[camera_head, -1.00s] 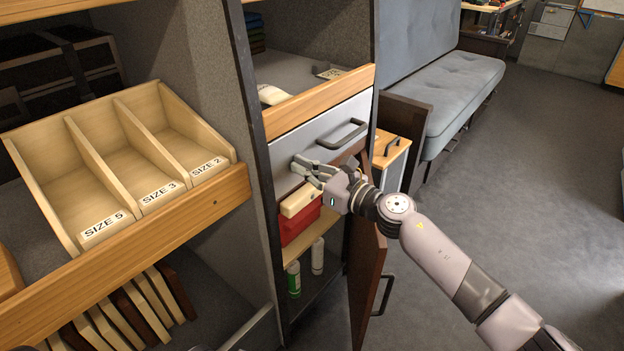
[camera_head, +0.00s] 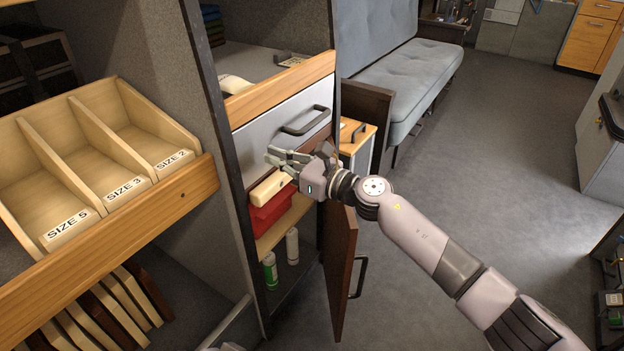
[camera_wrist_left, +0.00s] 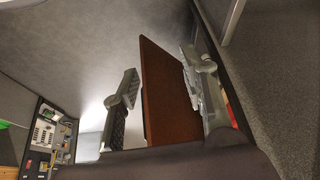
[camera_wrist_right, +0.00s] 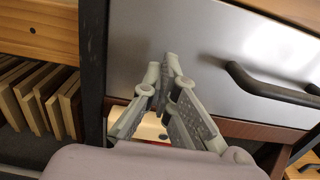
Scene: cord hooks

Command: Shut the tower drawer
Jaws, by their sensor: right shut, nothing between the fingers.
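The tower drawer (camera_head: 270,138) has a grey front and a dark bar handle (camera_head: 307,121). Its front looks about flush with the tower frame; any small gap is hard to tell. My right gripper (camera_head: 272,155) is shut and empty at the lower left of the drawer front, left of and below the handle. In the right wrist view its fingertips (camera_wrist_right: 168,62) overlap the grey drawer front (camera_wrist_right: 200,50), touching or very close. In the left wrist view my left gripper (camera_wrist_left: 162,90) has its fingers apart, with a brown panel (camera_wrist_left: 165,95) between or beyond them; contact is unclear.
Below the drawer are a red box (camera_head: 270,208) and bottles (camera_head: 270,270). A brown door (camera_head: 338,265) hangs open beneath my right arm. A divided wooden tray (camera_head: 110,160) stands on the shelf at left. Open floor (camera_head: 500,140) lies right.

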